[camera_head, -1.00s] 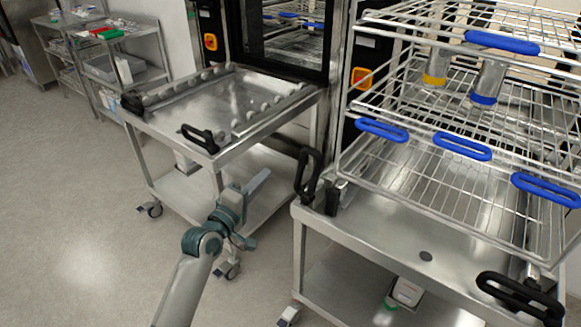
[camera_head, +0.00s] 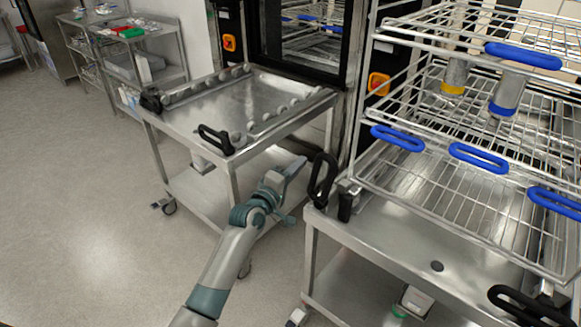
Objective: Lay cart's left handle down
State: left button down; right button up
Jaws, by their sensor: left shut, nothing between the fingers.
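The near cart (camera_head: 400,245) stands at the right with a wire rack on it. Its left handle (camera_head: 322,180) is a black loop standing upright at the cart's left front corner. The cart's right handle (camera_head: 524,304) is a similar black loop, lying low over the front edge at the lower right. My left gripper (camera_head: 297,166) is just left of the upright handle, near its upper part, shut and empty. A small gap shows between the fingertips and the handle, though depth is hard to judge. My right gripper is out of view.
A second steel cart (camera_head: 190,125) with black handles stands behind my left arm, against a washer (camera_head: 300,60). The wire rack (camera_head: 440,190) with blue grips rises above the near cart. A shelf cart (camera_head: 130,50) is at the back left. The floor at left is clear.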

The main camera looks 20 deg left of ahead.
aim_at(314, 170)
pick_arm(q)
jog(key=shift+s+d+f+p, duration=0.1)
jog(key=shift+s+d+p, duration=0.1)
jog(key=shift+s+d, duration=0.35)
jog(key=shift+s+d+f+p, duration=0.15)
jog(key=shift+s+d, duration=0.15)
jog(key=shift+d, duration=0.35)
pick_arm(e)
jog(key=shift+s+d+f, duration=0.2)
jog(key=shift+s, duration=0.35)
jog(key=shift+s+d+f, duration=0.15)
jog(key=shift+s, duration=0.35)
pick_arm(q)
jog(key=shift+d+r, duration=0.15)
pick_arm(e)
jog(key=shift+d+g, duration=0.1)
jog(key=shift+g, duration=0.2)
